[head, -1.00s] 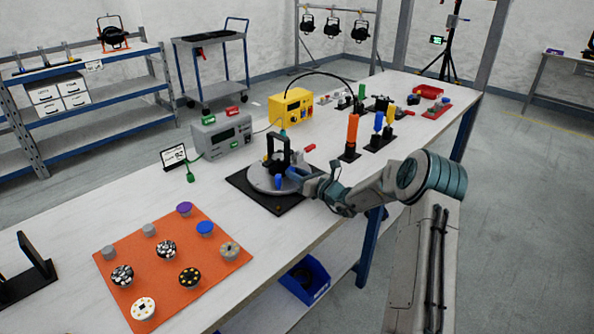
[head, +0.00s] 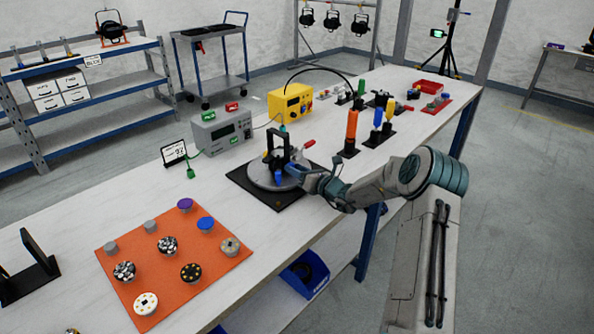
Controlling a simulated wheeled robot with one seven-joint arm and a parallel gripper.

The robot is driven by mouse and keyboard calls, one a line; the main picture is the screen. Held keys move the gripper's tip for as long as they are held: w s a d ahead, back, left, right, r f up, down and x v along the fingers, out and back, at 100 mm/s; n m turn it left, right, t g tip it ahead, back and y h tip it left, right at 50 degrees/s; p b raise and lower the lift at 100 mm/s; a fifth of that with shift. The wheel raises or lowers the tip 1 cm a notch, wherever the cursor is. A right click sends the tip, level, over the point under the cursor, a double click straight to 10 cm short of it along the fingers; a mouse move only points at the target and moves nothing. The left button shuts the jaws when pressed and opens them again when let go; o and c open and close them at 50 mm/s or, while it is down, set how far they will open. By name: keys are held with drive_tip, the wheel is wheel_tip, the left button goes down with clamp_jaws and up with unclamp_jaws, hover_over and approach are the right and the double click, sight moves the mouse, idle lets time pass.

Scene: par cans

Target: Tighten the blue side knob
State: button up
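A black yoke fixture (head: 270,152) stands upright on a round grey turntable (head: 262,180), which sits on a black square base (head: 240,176) on the bench. A small blue knob (head: 278,178) shows at the front side of the fixture, low down. My gripper (head: 294,170) reaches in from the right, with its tip beside the fixture, just right of the blue knob. The fingers are small and overlap the fixture, so I cannot tell whether they touch the knob or how far apart they are. A red-tipped handle (head: 309,144) sticks out behind the gripper.
An orange mat (head: 215,262) with several round pieces lies at front left. A grey power box (head: 221,131) and a yellow box (head: 290,102) stand behind the fixture. Orange, blue and yellow screwdrivers in black holders stand to the right. A blue bin (head: 303,275) is below.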

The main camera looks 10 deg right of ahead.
drive_tip(key=v, duration=1.3)
drive_tip(key=shift+s+d, duration=0.25)
drive_tip(key=shift+s, duration=0.05)
